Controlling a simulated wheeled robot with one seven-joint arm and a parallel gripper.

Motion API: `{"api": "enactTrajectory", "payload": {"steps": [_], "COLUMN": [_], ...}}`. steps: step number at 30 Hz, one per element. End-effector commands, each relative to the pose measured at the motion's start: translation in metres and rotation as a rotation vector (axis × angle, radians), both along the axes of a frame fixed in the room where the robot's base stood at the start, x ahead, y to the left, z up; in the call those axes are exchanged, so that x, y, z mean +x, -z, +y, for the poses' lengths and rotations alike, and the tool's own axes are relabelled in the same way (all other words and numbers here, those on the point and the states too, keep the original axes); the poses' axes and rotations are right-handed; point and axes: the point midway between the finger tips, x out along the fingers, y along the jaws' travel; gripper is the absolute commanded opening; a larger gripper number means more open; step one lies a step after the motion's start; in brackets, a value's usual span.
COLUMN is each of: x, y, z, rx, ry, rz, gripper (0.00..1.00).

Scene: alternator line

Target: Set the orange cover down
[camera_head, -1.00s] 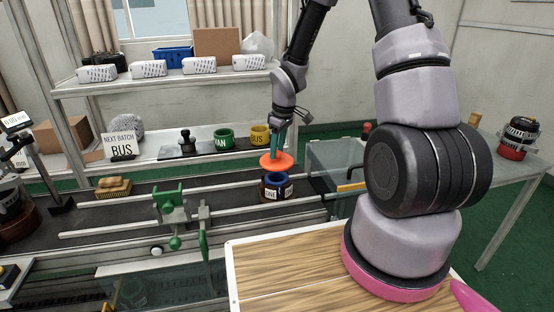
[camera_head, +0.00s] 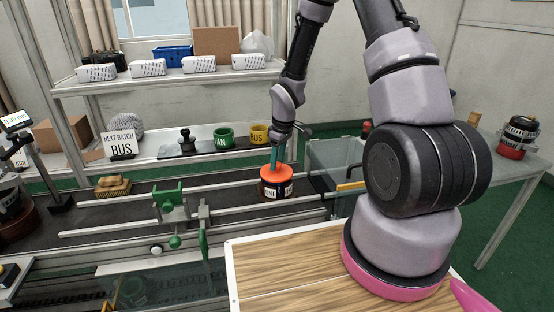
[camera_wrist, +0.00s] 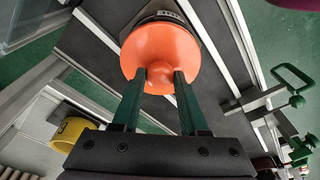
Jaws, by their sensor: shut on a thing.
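The orange cover (camera_head: 275,174) is a round disc with a central knob. It sits at the top of a dark cylindrical housing (camera_head: 276,191) with white labels on the conveyor. My gripper (camera_head: 276,158) points down over it and is shut on the cover's knob. In the wrist view the orange cover (camera_wrist: 160,56) fills the middle, with the green fingers of my gripper (camera_wrist: 160,78) on either side of its knob. The cover hides the blue ring in the housing, and I cannot tell whether it is fully seated. Part of the labelled housing (camera_wrist: 163,16) shows beyond the cover's edge.
A green clamp (camera_head: 172,208) stands on the conveyor rails left of the housing. Green (camera_head: 224,139) and yellow (camera_head: 260,135) rings stand on the shelf behind. A clear-sided box (camera_head: 335,160) is close on the right. A wooden-handled brush (camera_head: 113,186) lies further left.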

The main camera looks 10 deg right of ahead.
Motion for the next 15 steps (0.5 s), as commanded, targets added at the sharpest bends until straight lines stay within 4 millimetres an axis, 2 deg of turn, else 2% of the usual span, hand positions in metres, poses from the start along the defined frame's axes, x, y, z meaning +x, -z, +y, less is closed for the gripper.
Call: {"api": "enactTrajectory", "payload": {"steps": [1, 3, 11, 15], "x": [0.0002, 0.0002, 0.0002, 0.0008], "y": [-0.0003, -0.0004, -0.0006, -0.0069], "z": [0.0, 0.0002, 0.0003, 0.0004], "rx": [0.001, 0.001, 0.001, 0.001], "ry": [0.0, 0.0, 0.0, 0.0], "rz": [-0.001, -0.001, -0.001, -0.004], "gripper": [0.51, 0.73, 0.73, 0.73]}}
